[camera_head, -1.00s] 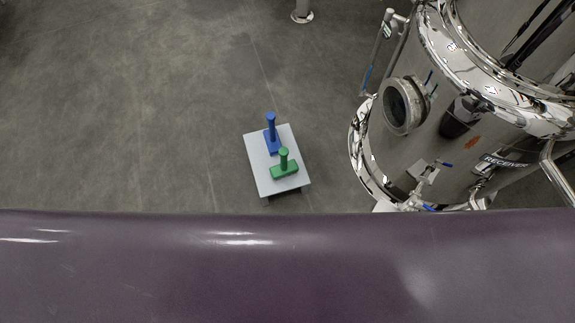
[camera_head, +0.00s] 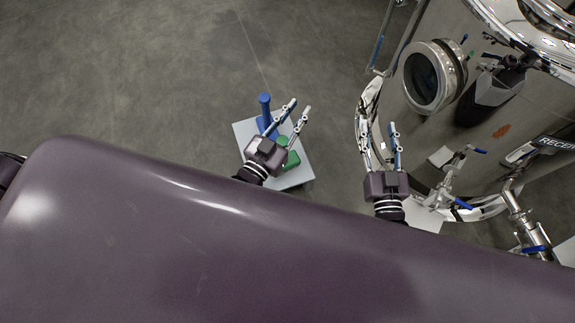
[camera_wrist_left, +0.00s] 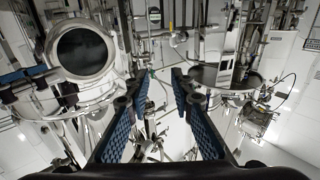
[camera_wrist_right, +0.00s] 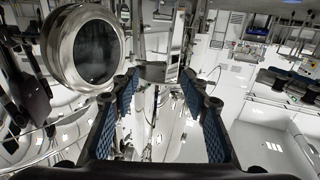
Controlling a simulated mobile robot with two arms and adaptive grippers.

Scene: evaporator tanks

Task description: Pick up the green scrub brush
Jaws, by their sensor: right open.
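The green scrub brush (camera_head: 292,158) stands on a small light-grey table (camera_head: 242,130), partly hidden behind my left gripper in the head view. My left gripper (camera_head: 298,105) is open and appears over the table and brushes in that view. Its height above them is hard to tell. Its open fingers also show in the left wrist view (camera_wrist_left: 158,78), with nothing between them. My right gripper (camera_head: 377,128) is open and empty, to the right of the table. It also shows in the right wrist view (camera_wrist_right: 159,78). Neither wrist view shows the brush.
A blue brush (camera_head: 265,108) stands on the same table, behind the green one and close to my left gripper. A large shiny steel tank (camera_head: 480,120) with a round porthole (camera_head: 427,77) and valves stands at right, close to my right gripper. The floor at left is clear.

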